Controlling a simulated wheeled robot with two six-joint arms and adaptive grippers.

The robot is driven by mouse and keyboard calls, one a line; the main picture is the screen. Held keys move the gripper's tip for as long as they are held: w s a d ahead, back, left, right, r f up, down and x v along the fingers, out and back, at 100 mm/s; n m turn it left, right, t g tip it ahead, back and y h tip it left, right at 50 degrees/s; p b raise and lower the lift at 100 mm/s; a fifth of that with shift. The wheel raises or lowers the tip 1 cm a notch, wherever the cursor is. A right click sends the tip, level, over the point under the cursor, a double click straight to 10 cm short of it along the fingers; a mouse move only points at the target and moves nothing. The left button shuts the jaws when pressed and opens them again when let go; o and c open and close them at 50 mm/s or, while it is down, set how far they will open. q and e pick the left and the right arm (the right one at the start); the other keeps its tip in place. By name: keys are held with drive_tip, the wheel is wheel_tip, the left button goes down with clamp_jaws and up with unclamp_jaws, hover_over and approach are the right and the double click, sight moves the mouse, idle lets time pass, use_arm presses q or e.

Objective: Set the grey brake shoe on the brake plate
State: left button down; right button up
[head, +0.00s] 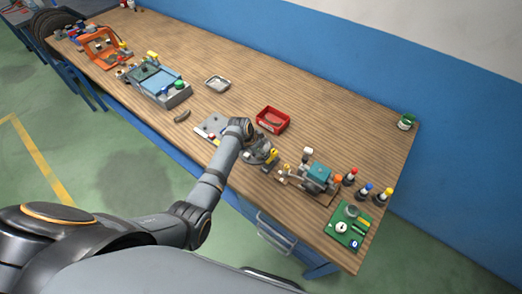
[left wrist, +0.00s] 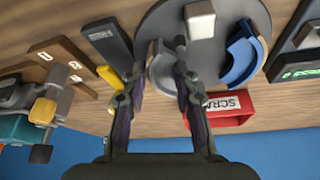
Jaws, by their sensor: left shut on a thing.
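My left gripper (left wrist: 160,75) is shut on the grey brake shoe (left wrist: 163,76), a pale curved piece between its fingers in the left wrist view. The shoe shows over the left part of the round dark grey brake plate (left wrist: 216,52); I cannot tell whether it touches the plate. In the head view my left gripper (head: 261,151) hides much of the plate. My right gripper is not in view.
A red scrap tray (head: 272,119) stands close behind the plate. A teal vise (head: 318,173), bottles and a green board (head: 348,226) stand to the right. A grey curved piece (head: 182,116) lies on the bench (head: 230,60) to the left. The back of the bench is mostly clear.

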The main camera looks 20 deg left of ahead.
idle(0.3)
use_arm(q)
drive_tip(key=c, duration=0.9)
unclamp_jaws()
drive_tip(key=shift+c, duration=0.2)
drive_tip(key=o, duration=0.4)
drive_tip(key=shift+f, duration=0.1)
wheel_tip(320, 180, up, 7)
drive_tip(key=p, duration=0.7)
